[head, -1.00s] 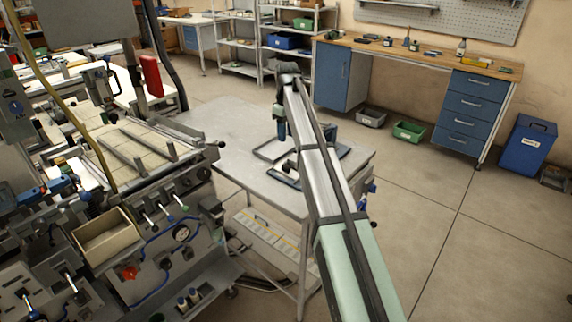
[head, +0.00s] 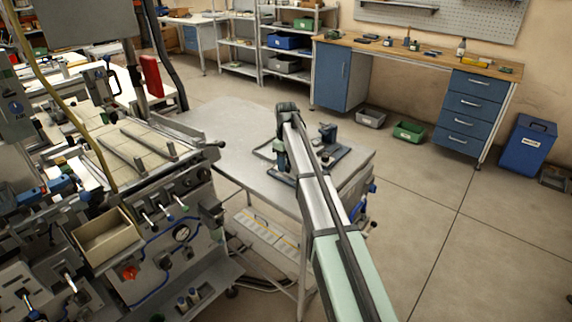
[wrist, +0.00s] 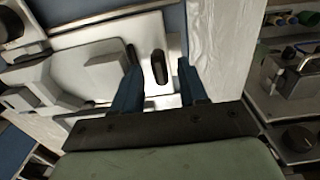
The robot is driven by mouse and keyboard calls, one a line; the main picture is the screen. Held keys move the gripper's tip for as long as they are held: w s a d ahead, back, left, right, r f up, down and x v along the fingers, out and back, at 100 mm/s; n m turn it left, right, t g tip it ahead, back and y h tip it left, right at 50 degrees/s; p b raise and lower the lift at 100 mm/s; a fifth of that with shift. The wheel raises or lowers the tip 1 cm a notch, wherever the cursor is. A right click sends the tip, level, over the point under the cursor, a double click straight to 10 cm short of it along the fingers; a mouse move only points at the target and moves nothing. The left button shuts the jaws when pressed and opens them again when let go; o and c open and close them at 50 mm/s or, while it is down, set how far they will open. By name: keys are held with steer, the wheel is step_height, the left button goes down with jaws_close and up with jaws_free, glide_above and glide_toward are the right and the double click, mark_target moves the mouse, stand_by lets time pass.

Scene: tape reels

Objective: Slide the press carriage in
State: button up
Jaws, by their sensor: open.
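The press (head: 327,147) is a small dark fixture on a flat base at the right part of the grey metal table in the head view. My arm hides part of it. In the wrist view a pale grey carriage-like block (wrist: 90,75) lies to the left of my fingers. A short dark upright handle or peg (wrist: 158,66) on a white surface shows between them. My gripper (wrist: 158,75) is open, with one blue finger on each side of the peg and a visible gap to it. In the head view my gripper (head: 281,160) points down, low over the table.
The metal table (head: 225,135) is bare on its left part. A large machine (head: 150,215) with levers and a beige bin (head: 105,236) stands close on the left. A workbench (head: 415,57) is at the back. The floor on the right is open.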

steer(key=shift+f, duration=0.4)
jaws_close()
stand_by(0.5)
